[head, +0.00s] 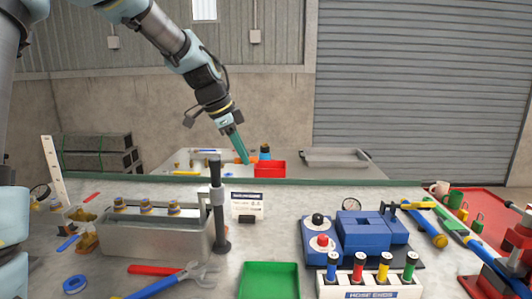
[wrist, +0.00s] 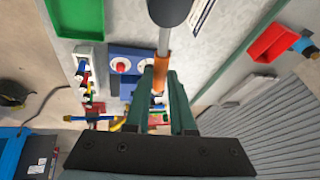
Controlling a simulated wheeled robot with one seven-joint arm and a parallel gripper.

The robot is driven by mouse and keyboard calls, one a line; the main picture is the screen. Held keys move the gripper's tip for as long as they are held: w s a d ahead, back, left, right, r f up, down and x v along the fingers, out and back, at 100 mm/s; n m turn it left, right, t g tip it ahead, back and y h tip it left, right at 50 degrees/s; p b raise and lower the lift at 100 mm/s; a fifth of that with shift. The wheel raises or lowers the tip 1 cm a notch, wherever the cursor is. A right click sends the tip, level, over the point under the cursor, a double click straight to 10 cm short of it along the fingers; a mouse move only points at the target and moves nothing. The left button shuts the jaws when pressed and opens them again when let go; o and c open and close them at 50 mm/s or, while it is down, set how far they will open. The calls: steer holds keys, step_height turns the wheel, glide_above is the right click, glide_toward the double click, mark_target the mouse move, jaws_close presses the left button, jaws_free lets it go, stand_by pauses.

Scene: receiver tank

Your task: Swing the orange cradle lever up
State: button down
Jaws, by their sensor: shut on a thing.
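My gripper (head: 245,158) hangs above the back part of the bench in the head view, its teal fingers pointing down. In the wrist view my gripper (wrist: 158,82) is shut on an orange piece (wrist: 161,66), which looks like the cradle lever. The orange piece lies between the fingertips. A grey rod (wrist: 164,40) runs from it to a dark rounded end (wrist: 169,11) at the top edge. In the head view I cannot make out the lever, and its angle is unclear.
A dark upright post (head: 221,235) stands left of my gripper beside a grey tank (head: 155,233). A red tray (head: 270,169) lies behind. Pliers (head: 178,280) lie front left.

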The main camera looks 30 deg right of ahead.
steer(key=s+a+m+g+y+p, duration=0.2)
steer(key=s+a+m+g, duration=0.2)
steer(key=m, duration=0.7)
steer(key=shift+a, duration=0.85)
steer(key=c, duration=0.8)
jaws_free()
steer(key=shift+o, duration=0.2)
steer(key=b+v, duration=0.2)
steer(key=v, duration=0.8)
steer(key=shift+w+r, duration=0.2)
steer(key=shift+r, duration=0.15)
steer(key=shift+a, duration=0.15)
